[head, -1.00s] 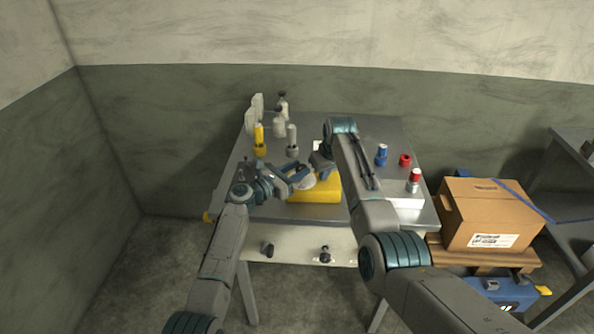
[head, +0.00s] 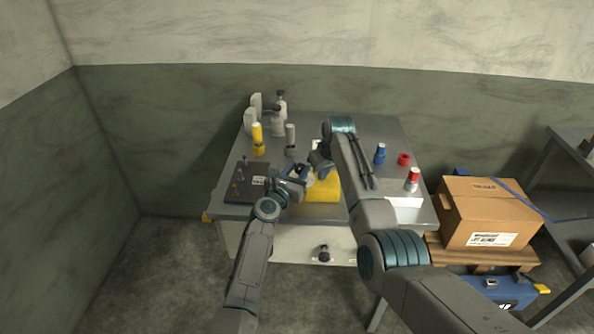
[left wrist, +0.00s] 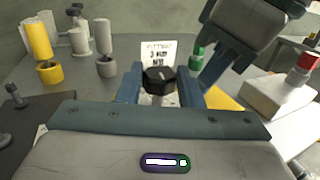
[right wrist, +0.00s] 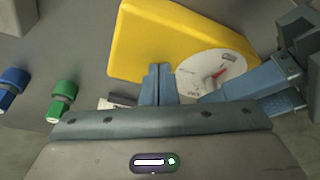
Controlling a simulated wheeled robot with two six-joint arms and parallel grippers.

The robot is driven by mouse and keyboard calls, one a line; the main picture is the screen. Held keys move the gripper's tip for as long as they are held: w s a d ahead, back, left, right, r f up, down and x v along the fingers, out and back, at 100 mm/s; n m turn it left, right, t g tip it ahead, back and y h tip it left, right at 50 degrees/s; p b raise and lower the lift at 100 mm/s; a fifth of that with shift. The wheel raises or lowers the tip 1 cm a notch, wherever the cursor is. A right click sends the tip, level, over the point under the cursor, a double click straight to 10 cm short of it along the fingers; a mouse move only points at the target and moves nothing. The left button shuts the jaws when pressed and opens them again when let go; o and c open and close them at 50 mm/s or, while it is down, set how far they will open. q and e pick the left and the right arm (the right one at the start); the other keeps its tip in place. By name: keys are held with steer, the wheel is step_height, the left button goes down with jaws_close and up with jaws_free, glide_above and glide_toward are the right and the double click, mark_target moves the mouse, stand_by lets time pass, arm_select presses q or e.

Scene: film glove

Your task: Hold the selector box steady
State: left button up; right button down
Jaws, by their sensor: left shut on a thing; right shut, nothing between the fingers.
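The yellow selector box (head: 325,188) lies on the table, partly hidden by my arms. My left gripper (left wrist: 160,88) is shut on a black faceted knob (left wrist: 159,78); I cannot tell whether the knob is attached to the box. In the head view my left gripper (head: 300,182) is at the box's left side. My right gripper (right wrist: 158,85) is shut and empty at the box's edge; contact is unclear.
A dark mat (head: 245,184) with small items lies on the left. Yellow (head: 258,140) and grey (head: 290,140) posts stand behind it. Blue (head: 380,154) and red (head: 412,180) parts are on the right. A cardboard box (head: 488,212) stands beside the table.

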arm_select(q)
steer(key=o, duration=1)
steer(key=shift+d+f, duration=0.1)
steer(key=shift+d, duration=0.05)
steer(key=shift+c, duration=0.2)
steer(key=v, duration=1.2)
steer(key=shift+s, duration=0.25)
